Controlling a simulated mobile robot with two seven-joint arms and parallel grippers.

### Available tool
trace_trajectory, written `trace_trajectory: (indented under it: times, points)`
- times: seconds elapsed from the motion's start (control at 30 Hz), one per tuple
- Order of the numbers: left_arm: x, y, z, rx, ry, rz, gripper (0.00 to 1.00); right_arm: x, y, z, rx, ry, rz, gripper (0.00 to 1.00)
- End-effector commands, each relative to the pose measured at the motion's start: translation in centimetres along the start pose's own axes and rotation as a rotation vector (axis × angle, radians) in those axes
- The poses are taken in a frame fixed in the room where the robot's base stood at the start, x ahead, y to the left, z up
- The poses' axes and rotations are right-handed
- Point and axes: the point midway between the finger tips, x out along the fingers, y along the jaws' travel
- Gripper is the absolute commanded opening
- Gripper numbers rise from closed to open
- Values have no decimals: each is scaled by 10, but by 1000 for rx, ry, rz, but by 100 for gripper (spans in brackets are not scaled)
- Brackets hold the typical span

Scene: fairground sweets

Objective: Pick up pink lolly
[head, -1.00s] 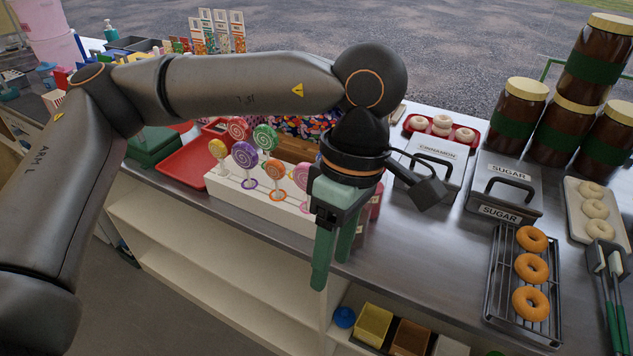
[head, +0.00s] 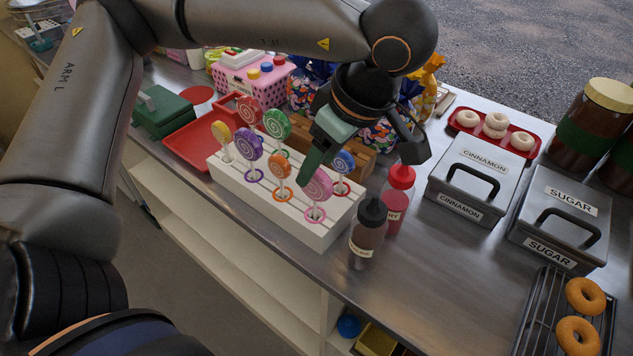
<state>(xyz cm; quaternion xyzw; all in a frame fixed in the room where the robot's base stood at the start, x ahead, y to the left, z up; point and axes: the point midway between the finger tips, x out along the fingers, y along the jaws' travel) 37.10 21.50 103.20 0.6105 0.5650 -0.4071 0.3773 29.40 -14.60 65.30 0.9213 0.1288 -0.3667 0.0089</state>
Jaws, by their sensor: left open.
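The pink lolly (head: 319,186) has a round swirled head and stands upright at the front right of the white slotted lolly stand (head: 300,232). My left gripper (head: 311,167) points down from above, its green finger at the upper left edge of the pink lolly's head in the picture. It is open with nothing in its jaws. I cannot tell whether it touches the lolly. The gripper partly hides the back of the stand. My right gripper is not in view.
An orange lolly (head: 279,170) and a blue lolly (head: 343,161) stand close on either side. A dark sauce bottle (head: 368,235) and a red one (head: 397,200) stand right of the stand. Lidded cinnamon (head: 468,180) and sugar bins are further right.

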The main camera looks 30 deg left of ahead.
Motion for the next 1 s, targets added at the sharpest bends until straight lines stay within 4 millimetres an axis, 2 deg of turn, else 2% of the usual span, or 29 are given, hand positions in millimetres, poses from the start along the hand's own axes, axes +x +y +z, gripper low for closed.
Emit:
trace_trajectory:
  times: [0.27, 0.53, 0.83, 1.0]
  points:
    - [24, 0, 0, 1, -1, -2, 57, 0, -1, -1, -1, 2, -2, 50]
    - [62, 2, 2, 2, -1, -2, 57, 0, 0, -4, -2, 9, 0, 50]
    - [67, 2, 2, 2, -3, 0, 57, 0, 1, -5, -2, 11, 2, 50]
    - [67, 2, 2, 2, -2, 0, 40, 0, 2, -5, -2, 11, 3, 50]
